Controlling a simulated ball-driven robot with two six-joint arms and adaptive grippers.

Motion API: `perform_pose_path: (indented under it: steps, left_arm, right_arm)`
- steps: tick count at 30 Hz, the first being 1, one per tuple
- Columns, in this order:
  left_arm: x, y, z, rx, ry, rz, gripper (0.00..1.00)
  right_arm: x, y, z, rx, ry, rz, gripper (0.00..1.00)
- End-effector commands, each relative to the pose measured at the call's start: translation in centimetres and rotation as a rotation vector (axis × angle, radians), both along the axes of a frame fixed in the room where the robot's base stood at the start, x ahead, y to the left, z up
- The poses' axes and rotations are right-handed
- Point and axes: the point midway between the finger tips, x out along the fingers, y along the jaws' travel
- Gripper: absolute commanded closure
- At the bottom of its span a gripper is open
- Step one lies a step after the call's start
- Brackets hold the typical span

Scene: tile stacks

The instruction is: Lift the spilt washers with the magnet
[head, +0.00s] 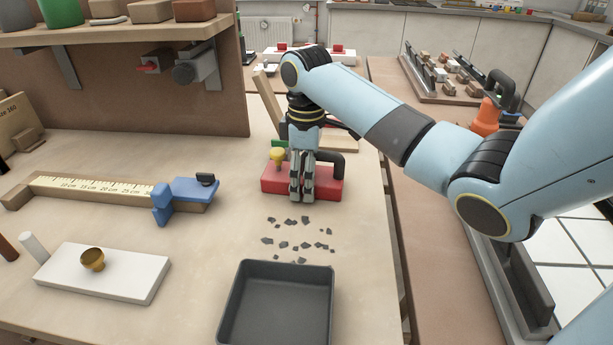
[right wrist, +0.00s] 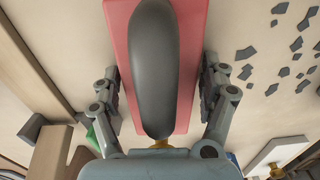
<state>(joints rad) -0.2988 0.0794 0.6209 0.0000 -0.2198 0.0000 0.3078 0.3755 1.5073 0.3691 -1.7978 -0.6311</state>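The magnet is a red block (head: 325,188) with a dark handle and a yellow knob (head: 277,156), on the workbench. It fills the middle of the right wrist view (right wrist: 118,60), handle (right wrist: 155,60) lengthwise. My right gripper (head: 302,192) is at the magnet. In the right wrist view its fingers (right wrist: 157,85) stand apart on either side of the handle, with visible gaps. The spilt washers (head: 298,232) look like small dark grey angular flakes, scattered on the bench in front of the magnet. They also show in the right wrist view (right wrist: 285,72). My left gripper is not in view.
A dark grey empty tray (head: 232,318) stands just in front of the flakes. A ruler with a blue slide (head: 190,190) and a white board with a brass knob (head: 125,275) lie to the left. A shelf (head: 110,33) overhangs the back left.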

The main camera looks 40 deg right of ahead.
Motion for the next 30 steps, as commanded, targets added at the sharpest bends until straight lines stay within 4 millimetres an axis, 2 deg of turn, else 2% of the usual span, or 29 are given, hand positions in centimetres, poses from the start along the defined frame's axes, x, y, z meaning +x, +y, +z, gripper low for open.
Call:
perform_pose_path:
  steps: [1,12,14,26,30]
  left_arm:
    - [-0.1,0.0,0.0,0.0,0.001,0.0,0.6]
    - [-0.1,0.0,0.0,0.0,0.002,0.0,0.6]
    - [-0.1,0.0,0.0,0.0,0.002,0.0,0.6]
    - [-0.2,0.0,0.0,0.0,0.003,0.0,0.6]
    - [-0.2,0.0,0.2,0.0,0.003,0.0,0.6]
  right_arm:
    - [0.0,0.0,0.0,0.0,0.0,0.0,0.31]
    - [0.0,0.0,0.0,0.0,0.0,0.0,0.79]
    - [0.0,0.0,0.0,-0.001,-0.001,0.0,0.85]
    - [0.2,0.0,0.4,-0.001,-0.006,0.0,0.85]
    - [0.2,-0.1,1.1,-0.002,-0.008,0.0,0.85]
